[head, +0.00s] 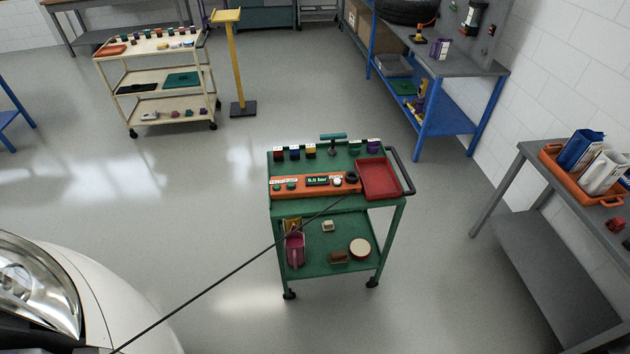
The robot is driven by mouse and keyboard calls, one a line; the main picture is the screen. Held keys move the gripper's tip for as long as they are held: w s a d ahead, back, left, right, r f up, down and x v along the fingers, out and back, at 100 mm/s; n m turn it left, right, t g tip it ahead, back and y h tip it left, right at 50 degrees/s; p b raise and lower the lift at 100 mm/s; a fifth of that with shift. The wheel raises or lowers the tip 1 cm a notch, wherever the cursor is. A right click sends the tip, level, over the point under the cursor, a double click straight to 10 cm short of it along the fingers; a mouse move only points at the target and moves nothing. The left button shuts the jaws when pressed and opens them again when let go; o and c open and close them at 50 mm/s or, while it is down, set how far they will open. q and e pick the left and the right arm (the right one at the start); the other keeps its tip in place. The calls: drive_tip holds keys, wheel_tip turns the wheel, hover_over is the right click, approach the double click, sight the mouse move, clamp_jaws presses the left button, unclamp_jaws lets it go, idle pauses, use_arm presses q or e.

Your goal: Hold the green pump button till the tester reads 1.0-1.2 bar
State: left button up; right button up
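The orange tester (312,190) lies on the top of a green trolley (335,204) in the middle of the head view. Its small dark display (318,181) seems to read 0.0 bar; the digits are tiny. Small greenish buttons (291,186) sit left of the display; which one is the pump button I cannot tell. A pale round knob (338,182) and a black round part (352,177) are at its right end. A thin black hose (222,281) runs from the tester down left toward the white vehicle (120,307). Neither of my grippers is in view.
A red tray (379,179) and several small coloured items share the trolley top. The lower shelf (318,252) holds a pink jug and small parts. A grey bench (540,260) stands right, a cream cart (155,77) back left. Floor around the trolley is clear.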

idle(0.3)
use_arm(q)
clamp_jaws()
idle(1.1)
